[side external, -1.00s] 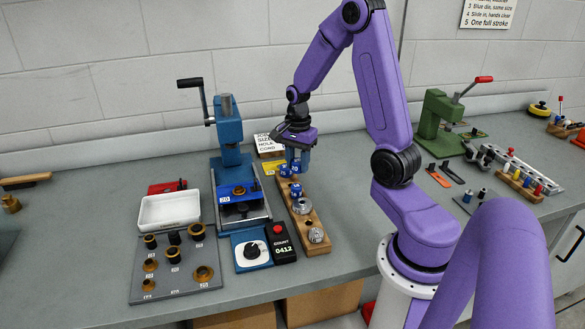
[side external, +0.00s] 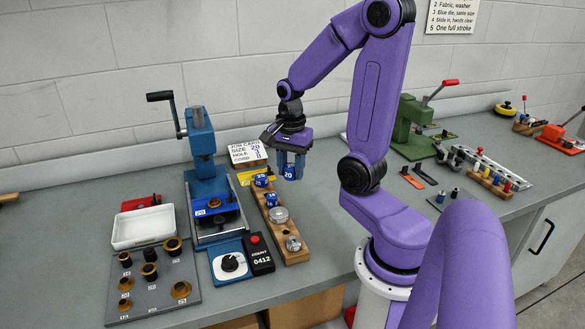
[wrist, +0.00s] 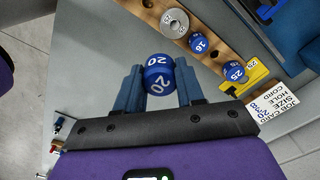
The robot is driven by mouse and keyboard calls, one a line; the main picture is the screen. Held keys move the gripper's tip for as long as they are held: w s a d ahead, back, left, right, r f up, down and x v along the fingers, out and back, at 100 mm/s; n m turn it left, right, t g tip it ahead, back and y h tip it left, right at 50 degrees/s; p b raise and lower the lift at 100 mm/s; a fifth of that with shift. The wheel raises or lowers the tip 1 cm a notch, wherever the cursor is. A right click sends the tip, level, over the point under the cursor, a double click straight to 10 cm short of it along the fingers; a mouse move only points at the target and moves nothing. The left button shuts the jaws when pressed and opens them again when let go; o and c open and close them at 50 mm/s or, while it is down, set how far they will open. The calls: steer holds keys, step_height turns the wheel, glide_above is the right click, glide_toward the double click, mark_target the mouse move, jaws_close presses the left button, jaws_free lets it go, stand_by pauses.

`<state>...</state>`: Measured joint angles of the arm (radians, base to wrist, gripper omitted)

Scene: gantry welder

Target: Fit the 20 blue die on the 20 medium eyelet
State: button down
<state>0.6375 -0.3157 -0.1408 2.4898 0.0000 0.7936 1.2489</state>
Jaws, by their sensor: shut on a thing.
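My gripper (side external: 290,168) is shut on the blue die marked 20 (wrist: 158,72) and holds it in the air, right of the wooden rack. The die also shows below the fingers in the side view (side external: 290,174). A brass eyelet (side external: 214,202) sits in the blue press (side external: 201,150), above a blue plate marked 20 (side external: 208,212). More brass eyelets, such as a wide one (side external: 181,289), sit on a dark grey board (side external: 153,297) at the front left. Their labels are too small to read, so I cannot tell which is the medium one.
The wooden rack (side external: 272,230) holds blue dies marked 25 (wrist: 234,71) and 16 (wrist: 199,42) and silver pieces (side external: 279,215).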

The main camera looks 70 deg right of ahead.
steer(key=w+a+f, duration=0.1)
steer(key=w+a, duration=0.3)
steer(key=w, duration=0.6)
steer(key=w+a+f, duration=0.2)
steer(key=w+a, duration=0.1)
steer(key=w, duration=0.7)
steer(key=shift+a+f, duration=0.15)
steer(key=shift+f, duration=2.1)
steer(key=shift+f, duration=0.5)
steer(key=c, duration=0.6)
jaws_free()
